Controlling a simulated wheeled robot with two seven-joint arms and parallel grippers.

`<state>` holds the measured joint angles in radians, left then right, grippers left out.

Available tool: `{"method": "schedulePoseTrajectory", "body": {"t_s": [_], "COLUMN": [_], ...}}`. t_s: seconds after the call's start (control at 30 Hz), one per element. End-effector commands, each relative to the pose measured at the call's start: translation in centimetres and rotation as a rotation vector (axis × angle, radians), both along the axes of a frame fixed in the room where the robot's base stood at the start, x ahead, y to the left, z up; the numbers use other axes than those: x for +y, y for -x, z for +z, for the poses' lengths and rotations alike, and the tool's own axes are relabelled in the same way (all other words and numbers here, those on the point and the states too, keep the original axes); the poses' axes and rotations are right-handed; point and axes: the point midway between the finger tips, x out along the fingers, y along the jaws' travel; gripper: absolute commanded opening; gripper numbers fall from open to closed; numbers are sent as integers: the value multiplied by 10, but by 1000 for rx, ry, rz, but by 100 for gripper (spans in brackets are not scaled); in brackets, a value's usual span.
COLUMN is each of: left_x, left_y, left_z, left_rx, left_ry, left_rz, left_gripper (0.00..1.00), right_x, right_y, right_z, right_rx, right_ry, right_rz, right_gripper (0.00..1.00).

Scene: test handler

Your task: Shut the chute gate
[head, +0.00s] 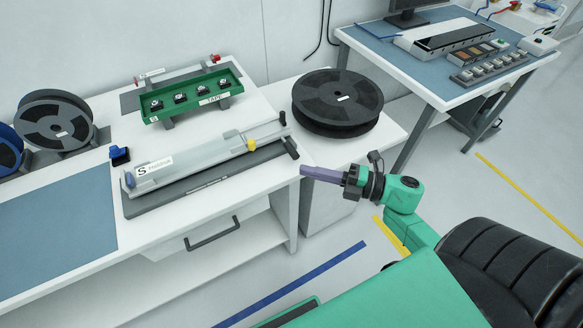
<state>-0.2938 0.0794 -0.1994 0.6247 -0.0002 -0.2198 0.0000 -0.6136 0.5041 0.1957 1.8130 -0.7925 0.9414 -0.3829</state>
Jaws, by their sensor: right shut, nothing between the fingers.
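The long grey chute (205,158) lies on a dark base on the white table, with a label at its left end. A yellow piece (250,145) sits on it near the right end. A dark bar (291,148) sticks out at the chute's right end, beside a short dark post (282,118). This may be the gate; I cannot tell its exact position. My right gripper (308,172) is shut and empty, just right of the table's corner and apart from the dark bar, fingers pointing left. My left gripper is not in view.
A green tray (152,117) with several black parts stands behind the chute. A large black reel (338,97) lies on the white surface to the right. More reels (54,120) stand at the left. A drawer handle (212,234) projects from the table's front.

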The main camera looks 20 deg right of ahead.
Motion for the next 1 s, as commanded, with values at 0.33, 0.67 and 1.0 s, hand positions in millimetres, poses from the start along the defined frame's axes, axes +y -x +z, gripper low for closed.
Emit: {"method": "schedulePoseTrajectory", "body": {"t_s": [0.33, 0.67, 1.0], "left_x": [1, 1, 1], "left_y": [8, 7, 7], "left_z": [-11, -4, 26], "left_rx": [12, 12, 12], "left_ry": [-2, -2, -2], "left_rz": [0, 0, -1], "left_gripper": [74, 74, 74], "right_x": [-10, -23, 21], "right_y": [-42, -60, -90], "right_z": [66, 81, 38], "right_rx": [-668, -834, -834], "right_ry": [1045, 1379, 1371], "right_rz": [508, 658, 653], "right_gripper": [0, 0, 0]}}
